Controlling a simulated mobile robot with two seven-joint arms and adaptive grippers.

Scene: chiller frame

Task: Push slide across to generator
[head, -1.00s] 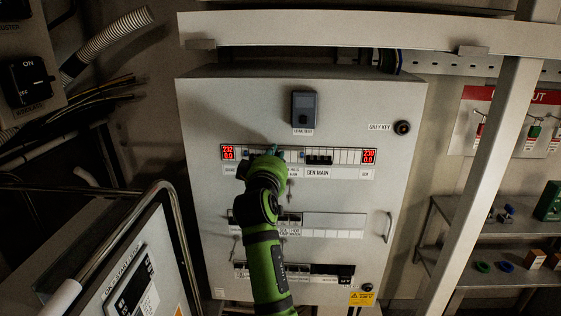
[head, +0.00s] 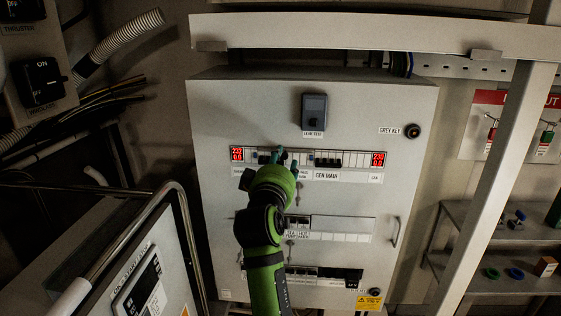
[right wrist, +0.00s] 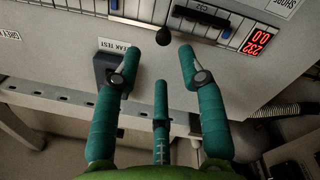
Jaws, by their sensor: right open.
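The cabinet's top breaker row (head: 345,160) has a red display at each end and a GEN MAIN label (head: 326,175) right of centre. My right gripper (head: 284,158) is at this row, left of the GEN MAIN label, and hides part of it. In the right wrist view its teal fingers (right wrist: 174,50) are spread open. A round black knob (right wrist: 162,36), which may be the slide's handle, shows between the fingertips. I cannot tell whether a finger touches it. The slide itself cannot be made out in the head view. My left gripper is not in view.
A grey beam (head: 370,38) crosses above the cabinet, and a slanted post (head: 483,180) stands to its right. A bent rail (head: 188,235) and a console stand at the lower left. Shelves (head: 475,255) are at the right.

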